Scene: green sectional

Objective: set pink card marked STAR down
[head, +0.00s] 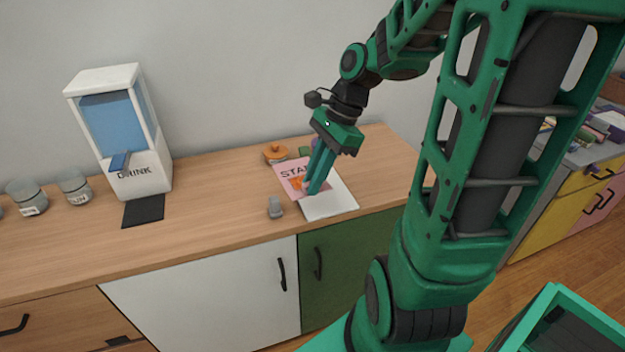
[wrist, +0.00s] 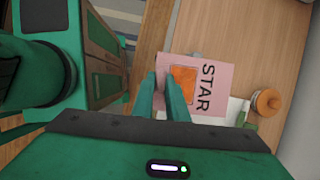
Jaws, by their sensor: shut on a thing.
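The pink card marked STAR (head: 290,173) is at my gripper (head: 317,188), above the right part of the wooden counter. It shows dark lettering and an orange picture. My gripper is shut on the card near its edge, and its fingers cover part of it. In the wrist view the card (wrist: 208,70) lies between and beyond the fingertips (wrist: 164,82). A white sheet (head: 335,204) lies on the counter under and to the right of the card, partly covered by it. I cannot tell whether the card touches the sheet.
A small grey object (head: 275,208) stands left of the white sheet. An orange-lidded jar (head: 276,152) is behind the card. The counter (head: 215,205) between is clear.

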